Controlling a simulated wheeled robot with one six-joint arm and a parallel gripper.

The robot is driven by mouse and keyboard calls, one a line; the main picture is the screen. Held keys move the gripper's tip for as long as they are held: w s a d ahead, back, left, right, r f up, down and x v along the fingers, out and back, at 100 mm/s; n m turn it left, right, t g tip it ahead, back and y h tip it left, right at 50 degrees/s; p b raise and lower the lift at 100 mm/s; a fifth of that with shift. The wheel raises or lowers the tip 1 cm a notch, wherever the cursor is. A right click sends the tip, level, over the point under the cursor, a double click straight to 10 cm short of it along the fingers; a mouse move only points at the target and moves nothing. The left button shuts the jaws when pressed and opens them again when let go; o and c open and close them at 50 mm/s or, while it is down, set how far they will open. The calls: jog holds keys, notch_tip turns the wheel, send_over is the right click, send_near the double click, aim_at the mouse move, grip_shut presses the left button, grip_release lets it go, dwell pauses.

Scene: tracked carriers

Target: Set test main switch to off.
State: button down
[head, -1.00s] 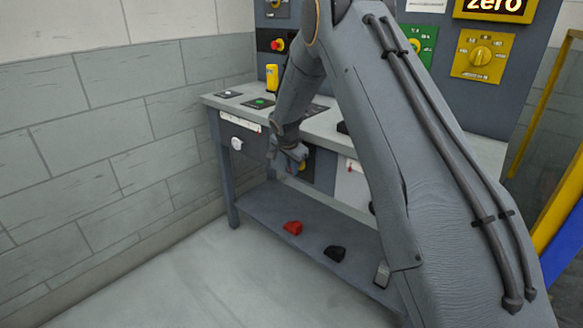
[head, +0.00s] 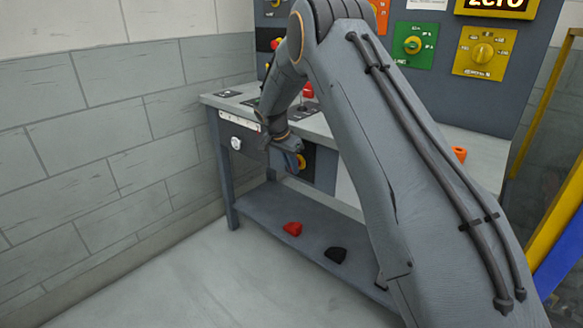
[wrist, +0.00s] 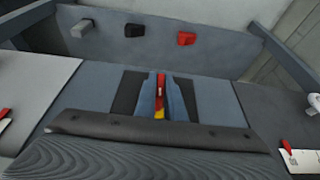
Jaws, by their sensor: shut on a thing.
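A red switch handle (wrist: 160,84) with yellow (wrist: 159,114) beside its base shows between my fingers in the wrist view. In the head view its yellow part (head: 302,162) shows on the bench's front panel, just right of my gripper (head: 290,155). My gripper (wrist: 161,98) is shut on the red handle. The fingers and wrist hide most of the switch, so its exact angle and any label cannot be read.
The bench top (head: 480,150) runs above the panel. Below, the lower shelf (head: 265,215) holds a red block (head: 292,229) and a black block (head: 336,255). A white round knob (head: 236,143) sits left on the front. A block wall (head: 100,120) stands left.

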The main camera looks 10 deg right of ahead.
jog(key=c, duration=1.8)
grip_release()
jog(key=shift+d+r, duration=0.1)
jog(key=shift+d, duration=0.05)
jog(key=shift+c, duration=0.2)
jog(key=shift+a+r, duration=0.2)
jog(key=v, duration=0.7)
jog(key=shift+r, duration=0.15)
jog(key=shift+s, duration=0.15)
jog(key=s+r+n+g+y+p, duration=0.1)
jog(key=s+r+n+p, duration=0.2)
jog(key=s, duration=1.3)
jog(key=s+r+n+y+p, duration=0.1)
jog(key=s+r+n+p, duration=0.2)
jog(key=s, duration=1.2)
jog(key=s+d+r+n+g+y+p, duration=0.1)
jog(key=s+r+n+p, duration=0.2)
jog(key=s, duration=1.3)
jog(key=shift+s+r+n+g+y+p, duration=0.3)
jog(key=shift+s+r+n+p, duration=0.1)
jog(key=shift+n+p, duration=0.55)
